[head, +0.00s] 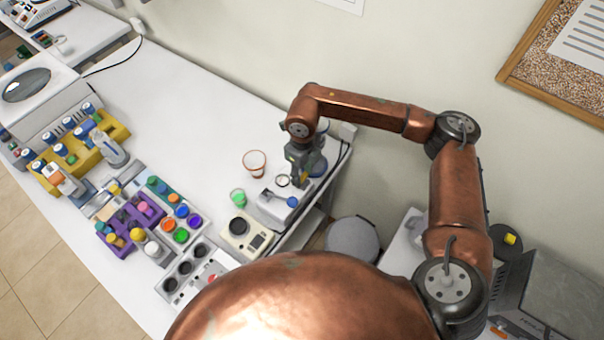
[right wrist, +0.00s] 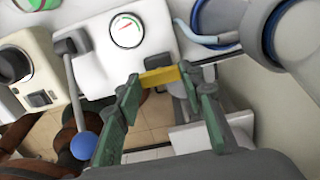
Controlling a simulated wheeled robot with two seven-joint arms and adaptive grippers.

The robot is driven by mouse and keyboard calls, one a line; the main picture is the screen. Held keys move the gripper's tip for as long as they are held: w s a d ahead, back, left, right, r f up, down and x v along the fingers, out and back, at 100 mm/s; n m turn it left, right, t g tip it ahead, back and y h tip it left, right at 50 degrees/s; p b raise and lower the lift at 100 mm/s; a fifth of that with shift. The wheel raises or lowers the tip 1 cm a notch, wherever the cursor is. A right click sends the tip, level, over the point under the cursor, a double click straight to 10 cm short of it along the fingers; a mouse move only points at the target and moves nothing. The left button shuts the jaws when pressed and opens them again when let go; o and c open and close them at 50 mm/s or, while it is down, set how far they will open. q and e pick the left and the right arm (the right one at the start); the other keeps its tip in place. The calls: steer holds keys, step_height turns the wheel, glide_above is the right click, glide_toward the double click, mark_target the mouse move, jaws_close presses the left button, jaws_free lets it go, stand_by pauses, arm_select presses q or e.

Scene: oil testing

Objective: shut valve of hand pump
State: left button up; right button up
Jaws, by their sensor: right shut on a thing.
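The hand pump (head: 275,207) is a light grey box with a round gauge and a lever ending in a blue ball, near the right end of the white bench. In the right wrist view the pump body (right wrist: 103,60) shows with its gauge (right wrist: 126,31) and the lever's blue ball (right wrist: 84,146). A yellow valve handle (right wrist: 159,76) lies at the pump's edge. My right gripper (right wrist: 161,85) is shut on it, with green fingers at its two ends. In the head view this gripper (head: 301,176) is at the pump's right side and hides the valve.
A beige device (head: 243,234) stands beside the pump, with a green cup (head: 237,197) and an orange-rimmed beaker (head: 254,163) nearby. Racks of vials fill the bench's left. A blue-edged round item (right wrist: 210,20) is close to the gripper. The bench's far middle is clear.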

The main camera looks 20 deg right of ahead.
mark_target(302, 178)
steer(key=o, duration=1.2)
steer(key=shift+c, duration=0.2)
steer(key=shift+r, duration=0.1)
step_height(302, 178, up, 12)
steer(key=shift+a, duration=0.1)
